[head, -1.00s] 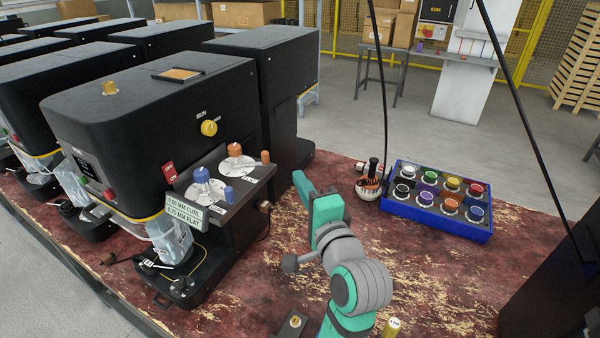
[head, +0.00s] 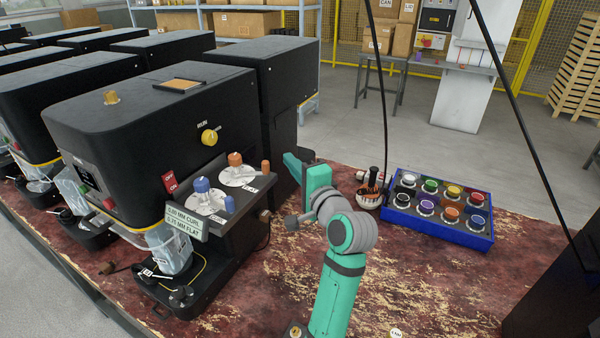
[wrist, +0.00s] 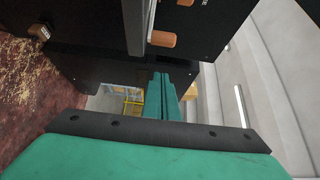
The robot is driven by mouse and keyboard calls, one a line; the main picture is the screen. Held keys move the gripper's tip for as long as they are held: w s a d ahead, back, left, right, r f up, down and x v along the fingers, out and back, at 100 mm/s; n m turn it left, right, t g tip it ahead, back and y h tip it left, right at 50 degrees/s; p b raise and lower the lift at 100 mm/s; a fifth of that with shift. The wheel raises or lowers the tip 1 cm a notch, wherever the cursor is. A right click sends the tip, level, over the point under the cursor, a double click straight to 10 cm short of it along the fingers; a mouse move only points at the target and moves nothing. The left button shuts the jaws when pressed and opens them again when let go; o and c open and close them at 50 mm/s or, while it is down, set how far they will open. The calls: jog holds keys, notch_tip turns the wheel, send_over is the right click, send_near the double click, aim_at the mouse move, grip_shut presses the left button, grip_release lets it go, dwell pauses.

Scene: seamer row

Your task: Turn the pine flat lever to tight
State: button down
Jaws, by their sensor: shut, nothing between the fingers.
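The near black seamer (head: 150,120) has a sloped panel with two dials. A blue knob (head: 202,188) and a blue peg (head: 229,204) stand on the nearer dial, an orange knob (head: 236,160) and an orange peg (head: 265,166) on the farther one. In the wrist view my shut fingers (wrist: 161,90) point past an orange-brown peg (wrist: 162,39).
A sign (head: 172,222) on the seamer reads 0.80 mm curl and 0.70 mm flat, the digits uncertain. A small brown peg (head: 264,215) juts from the panel's side. A blue tray (head: 436,228) of coloured caps and a round-based tool (head: 370,188) stand at right.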

jog(key=shift+s+a, duration=0.4)
jog(key=shift+a, duration=0.5)
jog(key=shift+s+a, duration=0.35)
jog(key=shift+a, duration=0.5)
